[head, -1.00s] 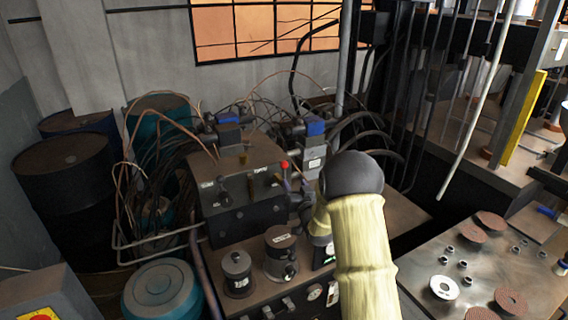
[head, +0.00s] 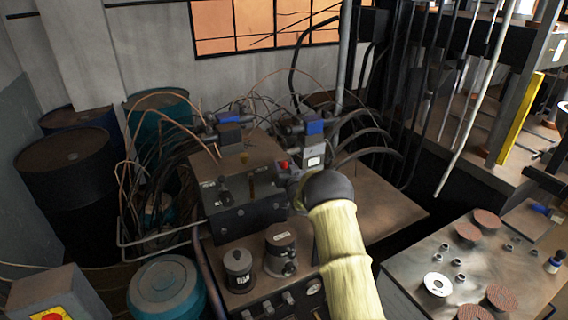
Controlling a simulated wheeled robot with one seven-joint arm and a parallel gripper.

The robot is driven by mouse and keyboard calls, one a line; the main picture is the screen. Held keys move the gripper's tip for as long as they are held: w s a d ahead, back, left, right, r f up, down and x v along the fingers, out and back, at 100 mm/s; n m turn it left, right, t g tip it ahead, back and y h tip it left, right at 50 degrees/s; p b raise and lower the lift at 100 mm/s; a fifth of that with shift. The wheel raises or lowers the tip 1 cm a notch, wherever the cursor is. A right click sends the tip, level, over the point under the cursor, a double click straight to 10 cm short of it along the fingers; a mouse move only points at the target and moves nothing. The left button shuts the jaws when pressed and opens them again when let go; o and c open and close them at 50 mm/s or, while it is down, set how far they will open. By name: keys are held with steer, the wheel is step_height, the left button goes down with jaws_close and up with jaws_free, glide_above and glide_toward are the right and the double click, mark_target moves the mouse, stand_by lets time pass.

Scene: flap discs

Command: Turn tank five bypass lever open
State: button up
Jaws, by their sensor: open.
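A lever with a red knob (head: 283,164) stands at the right end of a dark hydraulic control box (head: 243,212), in the middle of the head view. Other small levers or knobs sit on the box's front and top. The labels are too small to read, so I cannot tell which lever belongs to tank five. My gripper (head: 286,180) shows only in small part beyond my wrist, close to the red-knobbed lever. It is open, and I cannot tell whether it touches the lever. My forearm and wrist hide the area just right of the box.
Two cylindrical canisters, left (head: 238,270) and right (head: 280,252), stand in front of the box. Hoses and valves with blue parts (head: 313,124) rise behind it. A bench (head: 410,268) with discs is at right; drums (head: 68,190) stand at left.

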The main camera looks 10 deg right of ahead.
steer(key=shift+w+a, duration=0.15)
steer(key=shift+w, duration=0.35)
jaws_close()
